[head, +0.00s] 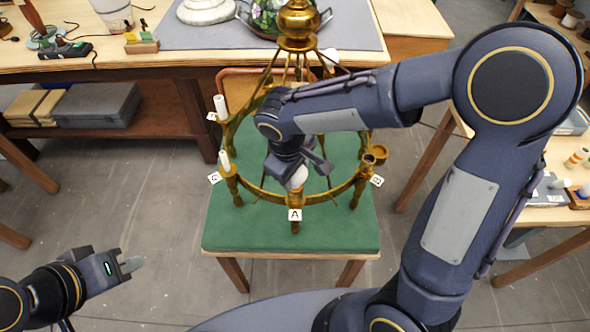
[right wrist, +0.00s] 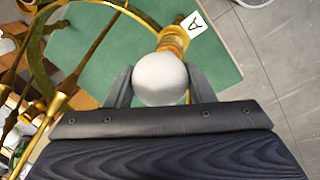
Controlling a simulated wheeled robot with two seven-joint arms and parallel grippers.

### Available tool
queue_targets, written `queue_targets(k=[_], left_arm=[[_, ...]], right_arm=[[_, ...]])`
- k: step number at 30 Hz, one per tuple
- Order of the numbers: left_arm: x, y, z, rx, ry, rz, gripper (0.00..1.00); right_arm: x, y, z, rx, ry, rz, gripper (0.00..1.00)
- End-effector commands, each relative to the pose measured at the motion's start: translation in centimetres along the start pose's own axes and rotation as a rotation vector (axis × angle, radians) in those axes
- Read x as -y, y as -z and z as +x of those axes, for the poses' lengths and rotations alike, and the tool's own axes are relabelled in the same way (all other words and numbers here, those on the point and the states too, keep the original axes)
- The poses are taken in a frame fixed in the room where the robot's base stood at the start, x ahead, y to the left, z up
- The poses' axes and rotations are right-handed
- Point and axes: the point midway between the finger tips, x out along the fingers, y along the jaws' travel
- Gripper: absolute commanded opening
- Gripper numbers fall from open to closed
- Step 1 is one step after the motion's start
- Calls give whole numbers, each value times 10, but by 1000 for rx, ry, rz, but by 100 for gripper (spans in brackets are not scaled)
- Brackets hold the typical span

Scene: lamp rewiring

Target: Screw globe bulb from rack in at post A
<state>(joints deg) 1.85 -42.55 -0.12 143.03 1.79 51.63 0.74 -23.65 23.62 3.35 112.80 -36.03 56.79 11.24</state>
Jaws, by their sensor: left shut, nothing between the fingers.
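The globe bulb (right wrist: 160,78), round and white, is at post A, whose gold socket (right wrist: 174,40) shows just beyond it in the right wrist view. In the head view the bulb (head: 298,177) sits above the label A (head: 295,215) on the front of the brass chandelier ring. My right gripper (right wrist: 160,88) has one finger on each side of the bulb, and both appear to touch it. The bulb covers the joint with the socket, so I cannot tell how deep it sits. My left gripper (head: 132,264) is shut and empty, low at the left, away from the chandelier.
The chandelier stands on a green-topped table (head: 230,235). Slim white bulbs stand on its left posts (head: 225,160); the post by label B (head: 377,180) shows no bulb. My right arm crosses above the ring. A side table with bulbs (head: 560,183) is at right; a workbench (head: 180,60) is behind.

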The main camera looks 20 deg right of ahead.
Motion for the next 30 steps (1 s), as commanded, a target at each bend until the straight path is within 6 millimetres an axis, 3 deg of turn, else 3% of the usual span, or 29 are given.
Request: queue_targets(k=[1,3,6,16,27,30], left_arm=[[0,0,0,0,0,0,0],[0,0,0,0,0,0,0],[2,-2,4,0,0,0,0],[8,-8,17,0,0,0,0],[8,-8,17,0,0,0,0],[8,-9,18,0,0,0,0]], right_arm=[[0,0,0,0,-1,1,31],[0,0,0,0,-1,2,22],[0,1,2,7,-1,52,20],[-2,1,1,116,-2,636,20],[-2,0,1,129,-1,705,20],[-2,1,1,151,-3,822,20]])
